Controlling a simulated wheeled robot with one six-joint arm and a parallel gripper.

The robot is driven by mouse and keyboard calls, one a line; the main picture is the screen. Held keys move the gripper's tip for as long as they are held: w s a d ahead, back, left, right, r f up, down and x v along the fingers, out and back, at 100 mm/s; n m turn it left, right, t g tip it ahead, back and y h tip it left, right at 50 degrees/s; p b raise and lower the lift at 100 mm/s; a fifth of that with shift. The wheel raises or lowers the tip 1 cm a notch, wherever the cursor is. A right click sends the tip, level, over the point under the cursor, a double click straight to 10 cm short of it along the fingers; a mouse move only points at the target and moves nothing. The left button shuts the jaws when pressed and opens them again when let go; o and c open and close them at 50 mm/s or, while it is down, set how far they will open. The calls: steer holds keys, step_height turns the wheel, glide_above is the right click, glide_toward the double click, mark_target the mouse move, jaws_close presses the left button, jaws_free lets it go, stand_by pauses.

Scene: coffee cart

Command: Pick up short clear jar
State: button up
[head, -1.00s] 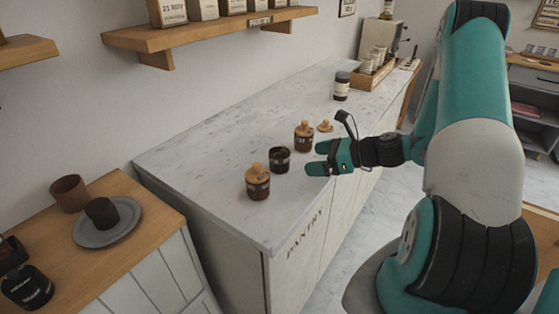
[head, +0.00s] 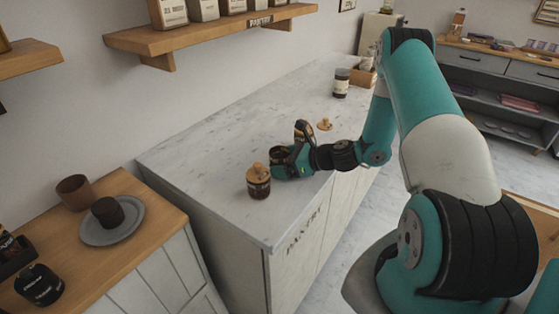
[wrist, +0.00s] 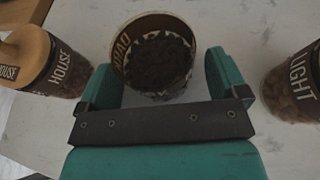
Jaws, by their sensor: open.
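The short clear jar (wrist: 155,60) is open-topped, with dark contents and a lettered label, and stands on the marble counter. In the wrist view it sits between the fingers of my gripper (wrist: 165,85), which is open around it. In the head view my gripper (head: 276,165) is low at the counter and hides most of the jar, whose dark rim (head: 277,153) just shows. I cannot tell whether a finger touches the jar.
A wooden-lidded jar (head: 258,181) stands close on the left, labelled HOUSE in the wrist view (wrist: 62,68). Another labelled jar (wrist: 297,88) is close on the right. The counter (head: 205,165) is clear toward the wall.

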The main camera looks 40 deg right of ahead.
steer(key=c, duration=1.1)
steer(key=shift+r, duration=0.1)
